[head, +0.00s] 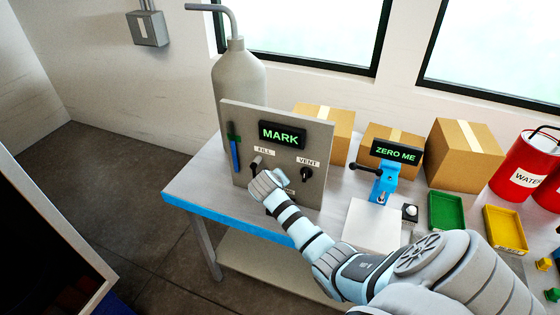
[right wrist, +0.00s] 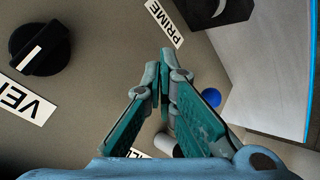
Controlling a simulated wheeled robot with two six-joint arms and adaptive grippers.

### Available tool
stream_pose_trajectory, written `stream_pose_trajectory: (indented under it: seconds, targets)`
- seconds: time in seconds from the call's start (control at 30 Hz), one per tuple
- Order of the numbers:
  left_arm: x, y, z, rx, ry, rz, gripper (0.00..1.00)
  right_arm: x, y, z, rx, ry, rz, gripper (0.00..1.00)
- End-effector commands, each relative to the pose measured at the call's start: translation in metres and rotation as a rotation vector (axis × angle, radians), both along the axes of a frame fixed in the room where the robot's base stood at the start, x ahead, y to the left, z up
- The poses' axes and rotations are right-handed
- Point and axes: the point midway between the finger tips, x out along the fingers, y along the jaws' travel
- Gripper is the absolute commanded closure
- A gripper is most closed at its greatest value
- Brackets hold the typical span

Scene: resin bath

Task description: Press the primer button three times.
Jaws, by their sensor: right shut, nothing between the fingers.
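The grey control panel (head: 310,180) stands on the bench with a lit green MARK display (head: 281,135). In the right wrist view the PRIME label (right wrist: 165,22) is at the top. In the head view the right gripper (head: 265,183) covers the panel's lower middle and hides the button. My left gripper is out of view.
The VENT knob (right wrist: 40,42) and FILL lever (head: 256,163) are close to the gripper. A blue gauge (head: 235,152) is on the panel's left. A blue clamp fixture (head: 384,182), cardboard boxes (head: 462,155) and green (head: 446,211) and yellow (head: 505,231) trays stand right.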

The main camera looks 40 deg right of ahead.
Motion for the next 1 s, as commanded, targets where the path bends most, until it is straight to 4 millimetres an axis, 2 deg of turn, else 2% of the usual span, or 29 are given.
stream_pose_trajectory:
  seconds: [0.57, 0.67, 0.77, 0.87, 1.0]
  targets:
    - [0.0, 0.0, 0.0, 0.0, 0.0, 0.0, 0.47, 0.0, 0.0, 0.0, 0.0, 0.0, 0.0, 1.0]
    - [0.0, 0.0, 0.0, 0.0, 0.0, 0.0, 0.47, -0.004, 0.003, -0.005, 0.006, 0.006, 0.005, 1.0]
    - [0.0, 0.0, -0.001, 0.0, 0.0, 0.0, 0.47, -0.019, 0.014, -0.023, 0.031, 0.028, 0.025, 1.0]
    - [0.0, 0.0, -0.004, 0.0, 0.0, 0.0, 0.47, -0.051, 0.035, -0.055, 0.081, 0.069, 0.062, 1.0]
    - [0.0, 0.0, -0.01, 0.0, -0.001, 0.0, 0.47, -0.106, 0.066, -0.119, 0.172, 0.148, 0.121, 1.0]
